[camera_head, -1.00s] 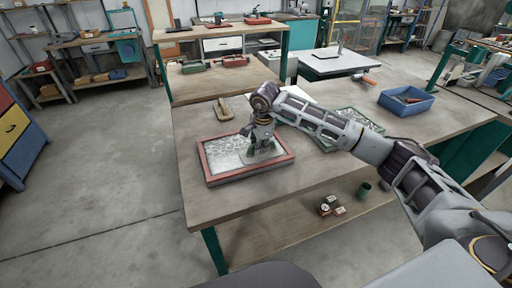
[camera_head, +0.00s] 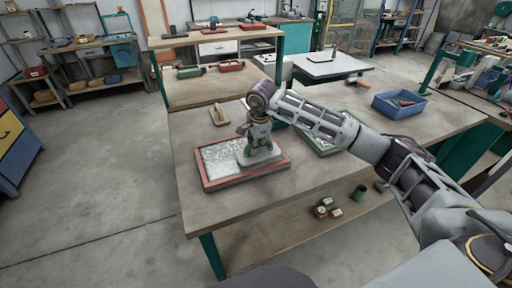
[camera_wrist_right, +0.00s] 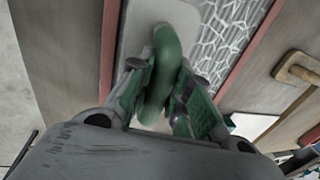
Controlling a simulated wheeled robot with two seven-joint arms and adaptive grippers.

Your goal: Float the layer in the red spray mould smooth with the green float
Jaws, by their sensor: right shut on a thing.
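The red spray mould (camera_head: 222,184) lies on the workbench in the head view. Its layer (camera_head: 219,157) is whitish-grey with a web of pale strands. In the right wrist view the layer (camera_wrist_right: 224,38) shows these strands beside the float. My right gripper (camera_head: 259,145) is shut on the green handle of the float (camera_wrist_right: 163,72). The float's pale grey plate (camera_head: 260,159) is over the right part of the mould, close to its front rim. I cannot tell whether it presses on the layer. The layer under the plate is hidden. My left gripper is not in view.
A wooden-handled tool (camera_head: 219,115) lies behind the mould. A green-framed mould (camera_head: 318,142) is partly hidden behind my right arm. A blue bin (camera_head: 403,105) stands farther right. A green cup (camera_head: 360,192) and small boxes (camera_head: 327,209) are on the lower shelf.

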